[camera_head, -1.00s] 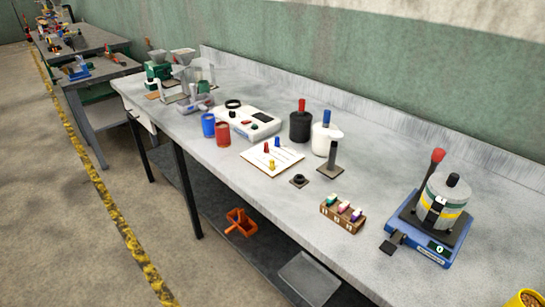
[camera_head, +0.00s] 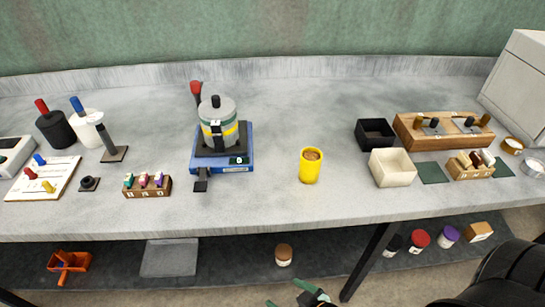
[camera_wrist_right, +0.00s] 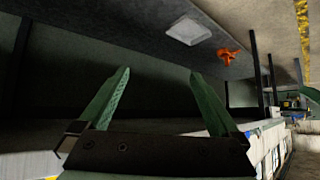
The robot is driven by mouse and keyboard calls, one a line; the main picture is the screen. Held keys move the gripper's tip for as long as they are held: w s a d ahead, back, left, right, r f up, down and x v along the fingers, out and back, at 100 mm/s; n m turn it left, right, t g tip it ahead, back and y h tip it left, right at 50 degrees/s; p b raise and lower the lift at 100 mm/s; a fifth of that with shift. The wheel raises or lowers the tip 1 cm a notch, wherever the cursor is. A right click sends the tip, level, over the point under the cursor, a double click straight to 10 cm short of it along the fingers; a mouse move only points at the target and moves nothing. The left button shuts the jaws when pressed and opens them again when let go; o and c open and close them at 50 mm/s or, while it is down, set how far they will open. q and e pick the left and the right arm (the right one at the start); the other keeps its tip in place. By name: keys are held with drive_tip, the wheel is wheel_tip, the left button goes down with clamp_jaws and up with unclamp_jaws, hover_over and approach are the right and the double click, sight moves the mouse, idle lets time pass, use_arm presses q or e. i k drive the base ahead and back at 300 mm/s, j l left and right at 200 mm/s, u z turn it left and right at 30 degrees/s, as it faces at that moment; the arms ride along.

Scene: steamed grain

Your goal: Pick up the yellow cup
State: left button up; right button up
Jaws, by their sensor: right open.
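The yellow cup (camera_head: 310,170) stands upright on the grey bench (camera_head: 350,205), right of the blue-based device. Its top shows brown contents. My right gripper (camera_head: 287,293) shows at the bottom edge of the head view, below and in front of the bench edge, well apart from the cup. In the right wrist view its two green fingers (camera_wrist_right: 160,80) are spread wide with nothing between them. The cup does not show in the wrist view. My left gripper is in neither current view.
The blue-based device (camera_head: 222,160) with a striped canister stands left of the cup. Black (camera_head: 375,133) and cream (camera_head: 393,167) boxes stand to its right. Clear bench surrounds the cup. A lower shelf (camera_head: 210,275) holds an orange scoop (camera_head: 68,262) and a brown-topped jar (camera_head: 284,255).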

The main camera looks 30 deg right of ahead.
sight(310, 162)
drive_tip(key=z, duration=1.65)
drive_tip(key=i+l+u, duration=0.15)
drive_tip(key=l+u, duration=0.3)
drive_tip(key=l, duration=0.2)
drive_tip(key=l+u, duration=0.45)
drive_tip(key=l, duration=0.2)
